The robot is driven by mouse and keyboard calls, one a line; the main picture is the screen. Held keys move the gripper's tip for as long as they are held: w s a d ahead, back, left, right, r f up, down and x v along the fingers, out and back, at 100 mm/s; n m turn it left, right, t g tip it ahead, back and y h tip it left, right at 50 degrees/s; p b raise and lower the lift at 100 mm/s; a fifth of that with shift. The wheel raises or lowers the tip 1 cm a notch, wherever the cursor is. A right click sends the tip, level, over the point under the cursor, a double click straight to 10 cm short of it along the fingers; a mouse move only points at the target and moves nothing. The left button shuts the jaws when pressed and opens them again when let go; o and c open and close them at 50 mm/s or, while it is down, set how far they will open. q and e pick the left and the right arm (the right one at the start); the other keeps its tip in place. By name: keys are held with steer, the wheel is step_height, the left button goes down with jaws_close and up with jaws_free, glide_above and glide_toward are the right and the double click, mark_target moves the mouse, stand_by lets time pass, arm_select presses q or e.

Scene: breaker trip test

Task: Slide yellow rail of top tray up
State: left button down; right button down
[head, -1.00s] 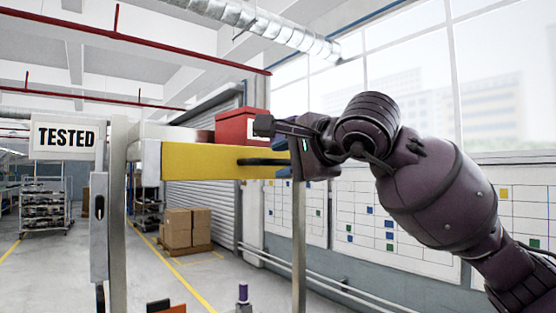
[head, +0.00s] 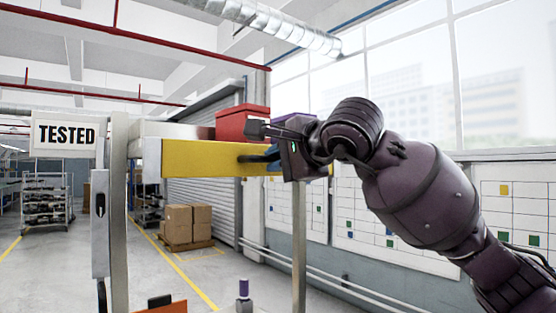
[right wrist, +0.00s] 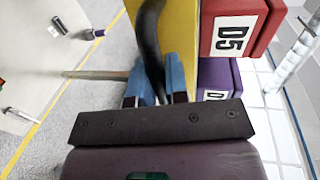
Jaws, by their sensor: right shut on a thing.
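The yellow rail (head: 205,158) runs level along the front of the top tray in the head view. It also shows in the right wrist view (right wrist: 181,35). A black curved handle (right wrist: 152,45) is fixed on the rail. My right gripper (right wrist: 158,82) has its two blue fingers on either side of the handle and is shut on it. In the head view my right gripper (head: 270,153) is at the rail's right end and hides most of the handle. My left gripper is out of view.
A red box (head: 240,124) marked D5 (right wrist: 230,38) sits on the tray, with a purple box (right wrist: 218,80) near it in the wrist view. An upright post with a TESTED sign (head: 64,134) stands left.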

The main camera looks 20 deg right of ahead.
step_height(320, 180, up, 5)
steer(key=shift+r+p, duration=0.1)
steer(key=shift+p, duration=0.75)
steer(key=shift+s+r, duration=0.1)
steer(key=shift+r, duration=0.15)
steer(key=c, duration=1.1)
jaws_free()
steer(key=shift+c, duration=0.2)
steer(key=shift+f, duration=0.1)
